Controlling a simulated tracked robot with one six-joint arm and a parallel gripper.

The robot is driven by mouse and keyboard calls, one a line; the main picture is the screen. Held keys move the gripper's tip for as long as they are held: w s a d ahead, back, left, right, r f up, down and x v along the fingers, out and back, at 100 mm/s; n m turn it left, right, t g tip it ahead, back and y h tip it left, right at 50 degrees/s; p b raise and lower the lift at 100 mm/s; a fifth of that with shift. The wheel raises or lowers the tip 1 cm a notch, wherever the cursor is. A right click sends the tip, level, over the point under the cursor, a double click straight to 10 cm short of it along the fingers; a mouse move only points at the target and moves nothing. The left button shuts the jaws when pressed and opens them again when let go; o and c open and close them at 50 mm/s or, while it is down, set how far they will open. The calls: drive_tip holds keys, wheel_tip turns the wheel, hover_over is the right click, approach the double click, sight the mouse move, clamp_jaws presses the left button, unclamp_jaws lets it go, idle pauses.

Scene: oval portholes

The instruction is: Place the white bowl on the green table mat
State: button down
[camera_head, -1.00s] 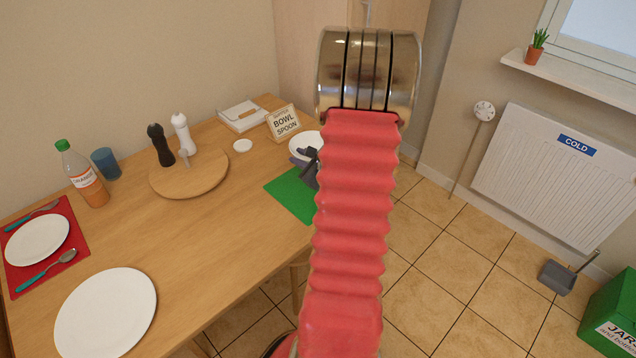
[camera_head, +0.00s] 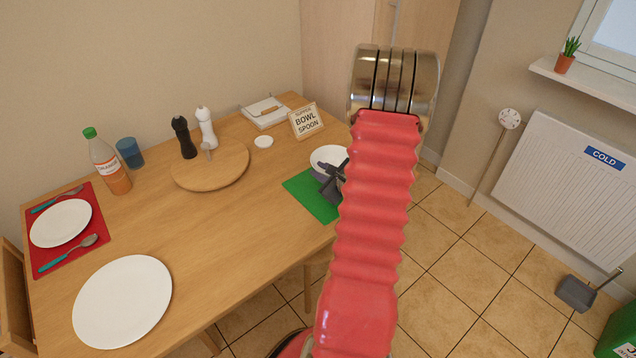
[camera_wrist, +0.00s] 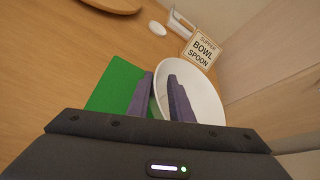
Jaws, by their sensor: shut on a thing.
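The white bowl (camera_head: 327,157) is at the far right end of the wooden table in the head view, beside the far edge of the green table mat (camera_head: 313,196). In the wrist view the bowl (camera_wrist: 205,97) is large and lies to the right of the mat (camera_wrist: 112,92). My gripper (camera_head: 334,175) is shut on the bowl's near rim, with one dark finger inside the bowl and one outside, over the mat's edge; the fingers (camera_wrist: 160,97) show in the wrist view. My red arm hides part of the bowl and mat. I cannot tell whether the bowl touches the table.
A "BOWL SPOON" sign (camera_head: 306,121) stands just behind the bowl. A large white plate (camera_head: 122,302) and a red mat (camera_head: 97,251) are at the left. The table's middle is clear.

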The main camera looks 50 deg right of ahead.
drive_tip(key=shift+f, duration=2.05)
drive_tip(key=c, duration=1.6)
unclamp_jaws()
drive_tip(key=shift+o, duration=0.2)
drive_tip(key=v, duration=1.1)
drive_tip(key=shift+s+a+r, duration=0.15)
drive_tip(key=shift+s+r, duration=0.05)
drive_tip(key=shift+s, duration=0.25)
